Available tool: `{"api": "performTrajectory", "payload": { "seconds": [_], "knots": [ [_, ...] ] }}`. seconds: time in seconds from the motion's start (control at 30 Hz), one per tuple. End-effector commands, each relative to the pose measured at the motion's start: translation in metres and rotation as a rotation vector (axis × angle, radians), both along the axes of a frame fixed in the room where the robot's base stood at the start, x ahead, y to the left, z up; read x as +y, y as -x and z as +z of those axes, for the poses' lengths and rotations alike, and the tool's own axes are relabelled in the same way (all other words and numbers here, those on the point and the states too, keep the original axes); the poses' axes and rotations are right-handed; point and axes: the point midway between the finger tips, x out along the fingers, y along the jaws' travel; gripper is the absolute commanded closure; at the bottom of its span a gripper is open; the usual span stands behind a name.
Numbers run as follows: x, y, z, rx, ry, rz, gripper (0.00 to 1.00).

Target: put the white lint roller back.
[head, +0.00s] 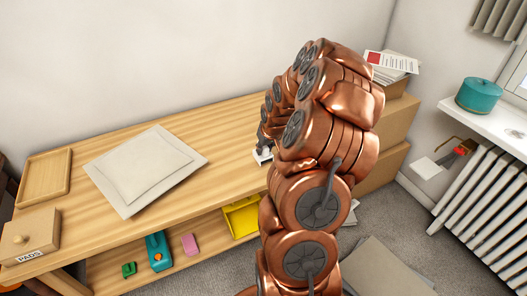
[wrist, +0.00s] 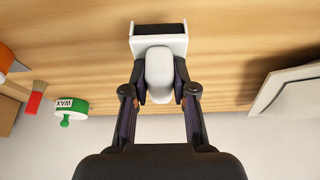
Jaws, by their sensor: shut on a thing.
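In the wrist view, my gripper (wrist: 160,92) is shut on the white lint roller (wrist: 159,72), with one finger on each side of its rounded white part. A white box-like part with a dark face (wrist: 158,30) adjoins it; I cannot tell whether this is the roller's head or a separate holder. The wooden tabletop (wrist: 225,50) lies behind it, and I cannot tell whether they touch. In the head view, my arm hides most of the gripper, and a small white piece (head: 262,155) shows beside the arm over the table's right part.
A pale padded panel (head: 145,168), wooden tray (head: 44,175) and PADS box (head: 30,238) stand on the table. A yellow bin (head: 241,216) and small items are on the shelf below. The wrist view shows a WAX tin (wrist: 70,107) and red brush (wrist: 34,101) left of the gripper.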

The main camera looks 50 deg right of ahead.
Motion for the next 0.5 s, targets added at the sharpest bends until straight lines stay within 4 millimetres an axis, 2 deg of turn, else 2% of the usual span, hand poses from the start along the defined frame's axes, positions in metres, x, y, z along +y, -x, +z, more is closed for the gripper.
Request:
{"api": "performTrajectory", "payload": {
  "seconds": [0.1,0.27,0.5],
  "knots": [
    [-0.004,-0.008,0.0,0.0,0.0,0.001,1.0],
    [-0.005,-0.01,-0.003,0.002,0.0,0.001,1.0],
    [-0.006,-0.009,-0.022,0.003,-0.001,0.0,1.0]
  ]
}}
